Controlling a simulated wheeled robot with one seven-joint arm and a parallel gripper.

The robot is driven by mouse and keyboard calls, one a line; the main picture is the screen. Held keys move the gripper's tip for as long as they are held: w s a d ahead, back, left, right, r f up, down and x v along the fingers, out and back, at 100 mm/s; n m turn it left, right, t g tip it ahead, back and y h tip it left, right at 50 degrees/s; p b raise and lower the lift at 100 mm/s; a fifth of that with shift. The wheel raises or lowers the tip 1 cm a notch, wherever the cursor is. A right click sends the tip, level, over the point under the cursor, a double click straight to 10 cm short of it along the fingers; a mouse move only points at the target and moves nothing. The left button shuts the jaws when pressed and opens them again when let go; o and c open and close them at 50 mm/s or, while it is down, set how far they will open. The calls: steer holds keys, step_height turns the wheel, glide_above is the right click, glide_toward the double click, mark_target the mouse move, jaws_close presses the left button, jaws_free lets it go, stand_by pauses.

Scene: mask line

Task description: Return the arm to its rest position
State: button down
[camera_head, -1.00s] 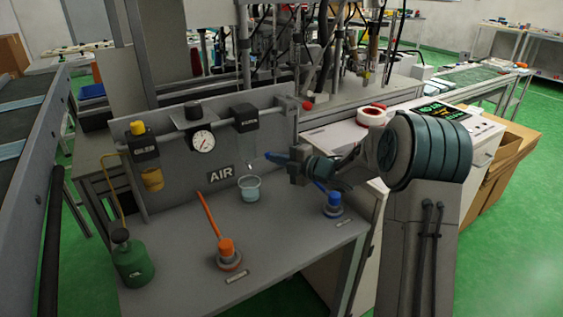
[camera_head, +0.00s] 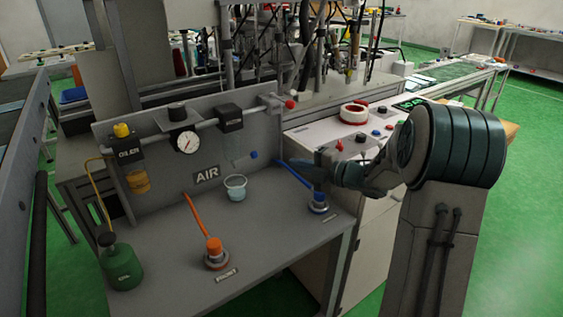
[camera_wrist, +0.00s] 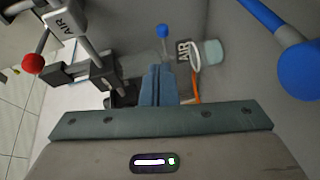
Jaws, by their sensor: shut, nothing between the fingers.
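My arm reaches in from the right in the head view, with its large ribbed joint (camera_head: 455,147) at the right. My gripper (camera_head: 312,172) is above the right part of the grey bench, near the blue hose. In the wrist view my gripper (camera_wrist: 160,85) has its two fingers together, with nothing held between them.
A clear cup (camera_head: 236,187), an orange fitting with hose (camera_head: 214,247) and a green bottle (camera_head: 121,262) stand on the bench. The AIR panel (camera_head: 206,174) with gauge (camera_head: 187,143) and red-knobbed valve (camera_head: 290,104) rises behind.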

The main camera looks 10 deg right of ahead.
steer(key=s+d+r+m+t+h+p, duration=0.1)
steer(key=s+d+r+m+h+p, duration=0.2)
steer(key=r+m+h+p, duration=0.3)
steer(key=s+d+r+m+t+h+p, duration=0.1)
steer(key=s+d+r+m+h+p, duration=0.2)
steer(key=r+m+h, duration=0.5)
steer(key=s+a+r+m+g+p, duration=0.1)
steer(key=s+m+g+p, duration=0.4)
steer(key=s, duration=0.8)
steer(key=s+a+r+m+g+y+p, duration=0.1)
steer(key=s+a+m+g+p, duration=0.3)
steer(key=s, duration=0.9)
steer(key=r+m+p, duration=0.1)
steer(key=m, duration=0.2)
steer(key=shift+s+a+r+m+g, duration=0.2)
steer(key=shift+s+m+g, duration=0.1)
steer(key=shift+s+g, duration=0.1)
